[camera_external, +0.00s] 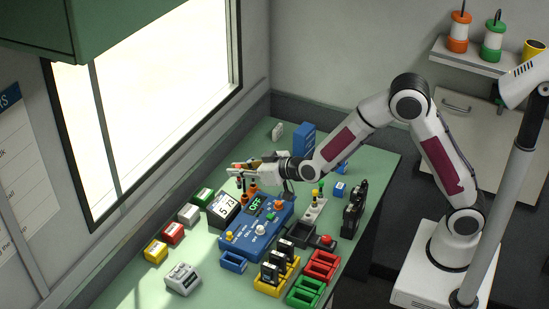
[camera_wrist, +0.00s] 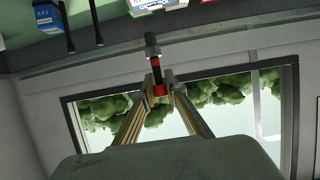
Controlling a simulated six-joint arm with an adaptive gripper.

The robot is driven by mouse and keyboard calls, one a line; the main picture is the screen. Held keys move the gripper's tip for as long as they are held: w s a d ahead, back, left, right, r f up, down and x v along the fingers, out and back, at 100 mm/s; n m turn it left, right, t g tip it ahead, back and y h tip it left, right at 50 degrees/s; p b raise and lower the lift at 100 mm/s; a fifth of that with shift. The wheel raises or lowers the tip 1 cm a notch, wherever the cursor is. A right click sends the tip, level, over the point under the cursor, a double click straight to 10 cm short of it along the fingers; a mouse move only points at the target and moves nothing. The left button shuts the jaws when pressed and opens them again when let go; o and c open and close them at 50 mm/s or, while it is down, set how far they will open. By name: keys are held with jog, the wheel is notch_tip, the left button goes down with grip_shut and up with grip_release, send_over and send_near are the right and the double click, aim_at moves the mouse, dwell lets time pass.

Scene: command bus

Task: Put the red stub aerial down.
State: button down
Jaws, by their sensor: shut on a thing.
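My gripper (camera_wrist: 165,84) is shut on the red stub aerial (camera_wrist: 158,91), which shows a red collar and a dark stem with a black end in the wrist view. The aerial sticks out past the fingertips. In the outside view my gripper (camera_external: 246,167) is above the far left part of the blue radio set (camera_external: 240,236), over its orange-based posts (camera_external: 253,190). The aerial is too small there to make out clearly.
Small coloured boxes stand on the left. The bench's near left is bare.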

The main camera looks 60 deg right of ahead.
jog(key=w+a+m+h, duration=0.25)
jog(key=w+a, duration=0.35)
jog(key=a, duration=0.6)
jog(key=s+a+f+m+g+h, duration=0.2)
jog(key=s+a+f+m+h, duration=0.1)
jog(key=a, duration=0.4)
jog(key=shift+a+f+m+h, duration=0.3)
jog(key=shift+f+h, duration=0.45)
jog(key=shift+f, duration=0.3)
jog(key=shift+s, duration=0.1)
notch_tip(320, 180, down, 6)
jog(key=shift+f, duration=0.15)
jog(key=shift+f, duration=1.85)
jog(key=shift+f, duration=0.2)
